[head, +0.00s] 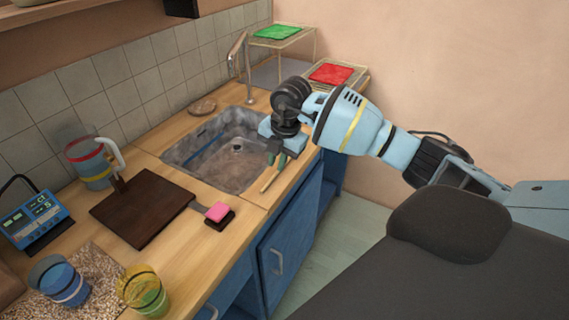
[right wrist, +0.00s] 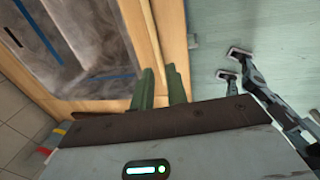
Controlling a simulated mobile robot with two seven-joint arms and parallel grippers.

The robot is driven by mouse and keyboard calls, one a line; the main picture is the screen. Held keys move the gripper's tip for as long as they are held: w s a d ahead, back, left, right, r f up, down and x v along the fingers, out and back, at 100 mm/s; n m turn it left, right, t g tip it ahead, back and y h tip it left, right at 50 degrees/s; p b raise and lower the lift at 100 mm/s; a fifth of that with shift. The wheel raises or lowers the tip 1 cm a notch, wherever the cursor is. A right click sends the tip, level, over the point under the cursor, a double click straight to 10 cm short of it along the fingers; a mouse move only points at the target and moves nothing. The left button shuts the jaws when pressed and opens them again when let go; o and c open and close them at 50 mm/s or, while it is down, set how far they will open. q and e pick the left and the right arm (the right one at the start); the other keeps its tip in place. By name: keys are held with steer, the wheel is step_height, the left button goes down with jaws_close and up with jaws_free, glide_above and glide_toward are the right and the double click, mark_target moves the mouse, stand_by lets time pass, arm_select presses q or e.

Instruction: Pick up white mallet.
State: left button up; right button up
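The mallet shows as a thin, pale wooden stick (head: 269,181) on the counter's front rim, between the sink and the counter edge. I cannot make out a white head; that end is hidden by my right gripper or arm. My right gripper (head: 276,159) points down just over the stick's far part, its green fingers a little apart. In the right wrist view the stick (right wrist: 151,35) runs up from between the two fingertips (right wrist: 161,75). I see no clear grip on it. My left gripper is not in view.
The sink (head: 200,160) is left of my right gripper. Racks with a red cloth (head: 331,73) and a green cloth (head: 277,32) stand behind.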

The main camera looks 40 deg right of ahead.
mark_target(273, 177)
steer(key=f, duration=0.3)
steer(key=w+f, duration=0.1)
steer(key=f, duration=0.1)
steer(key=shift+a, duration=0.25)
jaws_close()
steer(key=shift+r, duration=0.1)
steer(key=shift+r, duration=0.5)
step_height(273, 177, up, 2)
steer(key=shift+w+r, duration=0.1)
steer(key=shift+r, duration=0.1)
steer(key=s+a, duration=0.3)
steer(key=s, duration=0.4)
steer(key=s+a+r, duration=0.1)
steer(key=s+a, duration=0.1)
steer(key=s, duration=0.6)
steer(key=shift+a+r, duration=0.2)
steer(key=shift+a, duration=0.2)
